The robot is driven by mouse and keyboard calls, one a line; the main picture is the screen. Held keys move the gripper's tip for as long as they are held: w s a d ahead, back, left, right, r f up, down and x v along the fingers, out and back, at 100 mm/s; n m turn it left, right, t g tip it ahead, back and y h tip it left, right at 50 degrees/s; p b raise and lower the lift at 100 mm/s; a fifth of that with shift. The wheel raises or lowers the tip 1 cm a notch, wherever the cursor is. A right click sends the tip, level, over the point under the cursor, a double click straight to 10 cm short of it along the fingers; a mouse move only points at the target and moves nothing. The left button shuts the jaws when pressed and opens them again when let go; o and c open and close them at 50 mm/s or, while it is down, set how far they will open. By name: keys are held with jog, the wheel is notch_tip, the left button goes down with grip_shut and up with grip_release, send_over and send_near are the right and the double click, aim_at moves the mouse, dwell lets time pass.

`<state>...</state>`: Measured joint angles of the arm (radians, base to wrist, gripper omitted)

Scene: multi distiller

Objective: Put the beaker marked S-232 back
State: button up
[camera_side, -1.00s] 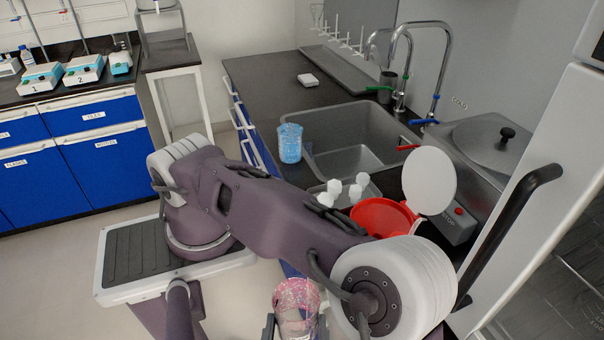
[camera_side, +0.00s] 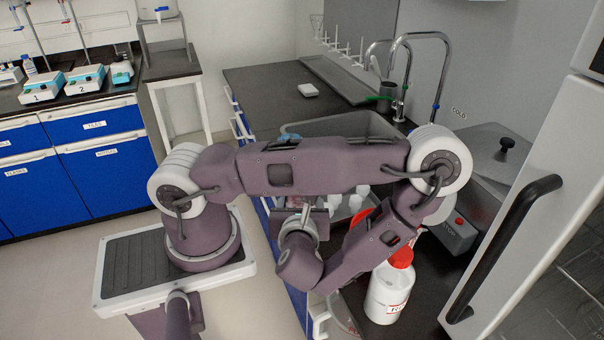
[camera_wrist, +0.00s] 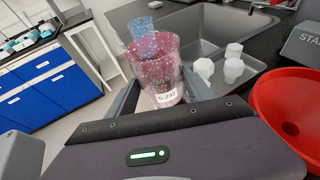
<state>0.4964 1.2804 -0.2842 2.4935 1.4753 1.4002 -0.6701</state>
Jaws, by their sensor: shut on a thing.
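A clear beaker (camera_wrist: 156,72) with pink, speckled contents and a white label shows in the middle of the wrist view. The label appears to end in "S-232". My gripper (camera_wrist: 163,97) is shut on this beaker, which looks roughly upright. In the side view my gripper (camera_side: 302,207) is beside the bench's front edge, and my own arm hides most of it and of the beaker. Another beaker, with blue speckled contents (camera_wrist: 142,34), shows just behind the held one in the wrist view. In the side view only a blue bit (camera_side: 289,137) shows above my arm.
A steel sink (camera_side: 345,125) is set in the black bench. Several small white vessels (camera_wrist: 233,60) stand right of the held beaker. A red bowl (camera_wrist: 290,105) is at the right. A white bottle with a red cap (camera_side: 388,292) stands near the front. The far bench (camera_side: 265,90) is mostly clear.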

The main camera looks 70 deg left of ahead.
jog(key=w+a, duration=0.1)
jog(key=a, duration=0.3)
jog(key=w+a, duration=0.2)
jog(key=a, duration=0.1)
jog(key=w+a, duration=0.1)
jog(key=a, duration=0.3)
jog(key=shift+w+a, duration=0.3)
jog(key=shift+w, duration=0.1)
jog(key=shift+w+a, duration=0.25)
jog(key=shift+a, duration=0.35)
notch_tip(320, 180, down, 3)
jog(key=shift+w+a+f, duration=0.1)
jog(key=shift+a, duration=0.05)
jog(key=o, duration=1.5)
jog(key=shift+o, duration=0.2)
